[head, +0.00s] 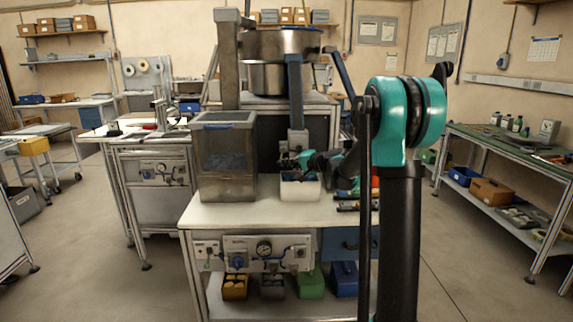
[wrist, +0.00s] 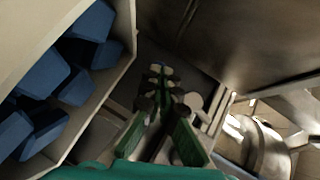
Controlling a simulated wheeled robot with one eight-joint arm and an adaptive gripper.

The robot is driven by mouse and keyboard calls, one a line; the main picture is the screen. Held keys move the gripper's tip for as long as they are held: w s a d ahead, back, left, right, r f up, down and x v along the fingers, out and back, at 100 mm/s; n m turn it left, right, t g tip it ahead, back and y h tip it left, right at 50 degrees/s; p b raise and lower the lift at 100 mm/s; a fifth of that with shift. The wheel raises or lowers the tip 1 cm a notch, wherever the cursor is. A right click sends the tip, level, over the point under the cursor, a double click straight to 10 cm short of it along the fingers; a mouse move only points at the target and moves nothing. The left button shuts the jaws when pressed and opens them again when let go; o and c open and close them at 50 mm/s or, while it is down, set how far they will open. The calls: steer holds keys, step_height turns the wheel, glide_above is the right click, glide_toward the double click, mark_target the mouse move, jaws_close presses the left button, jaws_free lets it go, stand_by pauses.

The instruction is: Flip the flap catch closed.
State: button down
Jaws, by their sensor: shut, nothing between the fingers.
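The flap catch cannot be clearly made out in either view. In the head view a blue chute (head: 295,90) comes down from the metal bowl and ends in a grey block (head: 298,139). My gripper (head: 286,162) is just below that block and above a white bin (head: 300,190). In the wrist view my gripper (wrist: 161,82) is shut and empty, its green-padded fingers together in a dark gap between the bin (wrist: 117,58) and a grey metal surface (wrist: 255,45). Contact with anything cannot be told.
Blue blocks (wrist: 72,85) lie in the bin beside my fingers. A clear-sided hopper (head: 228,160) stands left of the bin on the white bench (head: 260,211). The metal bowl (head: 281,43) is above. Tools lie right of the bin, partly behind my arm.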

steer(key=shift+a+f+m+t+y, duration=0.1)
steer(key=shift+a+m+t+y, duration=0.25)
steer(key=shift+m+y, duration=0.2)
steer(key=shift+a+m+y, duration=0.25)
steer(key=shift+a+y, duration=0.1)
steer(key=shift+a, duration=0.5)
steer(key=shift+s+a+r+m+t+y, duration=0.1)
steer(key=shift+a+r+m+t+y, duration=0.15)
steer(key=shift+a+r, duration=0.3)
steer(key=shift+a+r+m+t+y, duration=0.15)
steer(key=shift+a+r+t, duration=0.15)
steer(key=shift+a, duration=0.3)
steer(key=shift+a+r, duration=0.2)
steer(key=shift+r, duration=0.05)
steer(key=shift+a, duration=0.1)
steer(key=v, duration=1.1)
steer(key=shift+s+d, duration=0.2)
steer(key=shift+d, duration=0.1)
